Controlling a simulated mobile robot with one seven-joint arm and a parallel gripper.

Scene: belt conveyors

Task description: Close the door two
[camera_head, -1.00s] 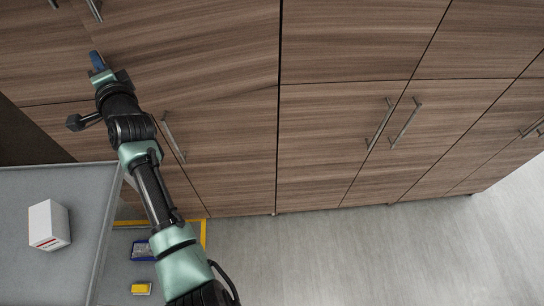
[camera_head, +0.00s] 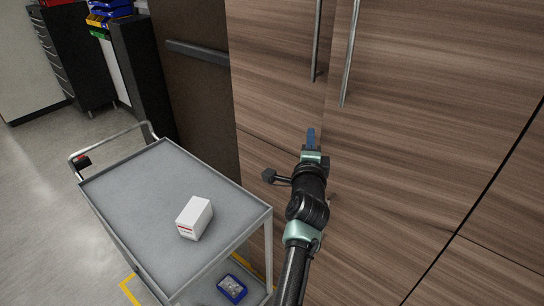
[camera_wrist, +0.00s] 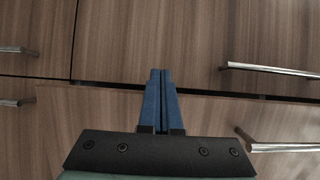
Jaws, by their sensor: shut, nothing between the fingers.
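My gripper (camera_head: 311,138) is shut and empty, its blue fingers pointing at the wood-grain cabinet front. In the wrist view the fingertips (camera_wrist: 160,74) are close to the seam between an upper door (camera_wrist: 160,35) and a lower door (camera_wrist: 225,115). The lower door's top and left edges do not line up with the panels around it, so it looks slightly ajar. Its bar handle (camera_wrist: 285,147) is right of the fingers. I see no number marking door two. In the head view my arm hides part of the lower doors. I cannot tell whether the fingers touch a door.
A grey cart (camera_head: 130,210) with a white box (camera_head: 195,217) on top stands left of my arm, close to the cabinet. A blue bin (camera_head: 232,289) is on its lower shelf. Long handles (camera_head: 348,55) stick out from the upper doors. Open floor (camera_head: 40,230) lies left.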

